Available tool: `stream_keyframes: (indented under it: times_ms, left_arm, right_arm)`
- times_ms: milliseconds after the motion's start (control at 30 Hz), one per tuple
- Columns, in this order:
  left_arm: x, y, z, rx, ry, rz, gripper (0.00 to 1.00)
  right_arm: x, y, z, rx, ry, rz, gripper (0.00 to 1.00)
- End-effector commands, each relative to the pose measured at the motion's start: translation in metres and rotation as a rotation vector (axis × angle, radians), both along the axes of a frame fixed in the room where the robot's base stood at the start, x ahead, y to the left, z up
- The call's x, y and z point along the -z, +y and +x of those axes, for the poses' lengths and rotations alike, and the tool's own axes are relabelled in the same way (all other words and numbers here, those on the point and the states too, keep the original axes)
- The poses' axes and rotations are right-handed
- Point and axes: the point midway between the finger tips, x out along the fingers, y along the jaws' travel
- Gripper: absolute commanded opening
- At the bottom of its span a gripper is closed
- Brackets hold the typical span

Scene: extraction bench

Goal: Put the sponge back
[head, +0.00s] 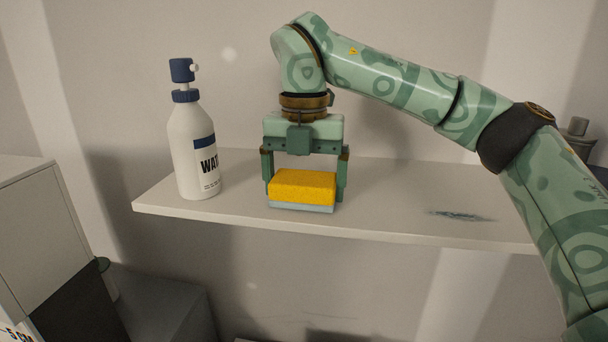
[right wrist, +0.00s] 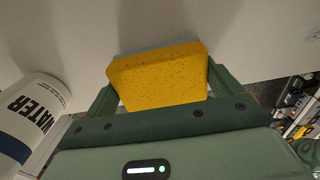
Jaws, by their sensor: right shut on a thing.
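The yellow sponge (head: 303,185) has a pale blue-grey layer along its bottom and sits at the shelf's front part. My right gripper (head: 305,186) points down from above with a finger on each side of the sponge, shut on it. The sponge also shows between the fingers in the right wrist view (right wrist: 158,78). The sponge appears at shelf level; whether it touches the shelf I cannot tell for sure. My left gripper is not in view.
A white shelf (head: 390,202) runs across the wall, with a blue-grey smear (head: 458,215) at its right. A white spray bottle (head: 195,150) labelled WATER stands left of the sponge. A dark grey object (head: 578,127) is partly hidden behind my right arm. The shelf between sponge and smear is clear.

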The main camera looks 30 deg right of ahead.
Motion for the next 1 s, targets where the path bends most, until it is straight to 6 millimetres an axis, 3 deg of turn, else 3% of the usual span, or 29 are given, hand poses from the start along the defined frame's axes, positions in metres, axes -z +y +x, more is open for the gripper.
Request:
stream_keyframes:
  times_ms: [133,367,400,667,833,1000]
  left_arm:
    - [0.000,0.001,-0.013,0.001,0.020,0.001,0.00]
    - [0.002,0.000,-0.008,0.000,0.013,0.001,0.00]
    - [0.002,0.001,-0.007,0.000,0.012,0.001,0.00]
    - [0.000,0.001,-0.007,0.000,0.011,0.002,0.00]
    - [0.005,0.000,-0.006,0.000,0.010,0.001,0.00]
    - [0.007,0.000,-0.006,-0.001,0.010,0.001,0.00]
  right_arm:
    - [0.002,0.000,0.000,0.001,-0.001,0.001,0.69]
    - [0.005,0.000,0.000,0.001,0.000,0.000,0.69]
    - [0.005,0.000,0.000,0.001,-0.001,0.001,1.00]
    - [0.002,0.001,0.000,0.001,-0.001,0.001,1.00]
    - [-0.018,0.001,0.000,0.001,-0.005,0.000,1.00]
    - [-0.060,0.001,0.000,0.003,-0.007,-0.001,1.00]
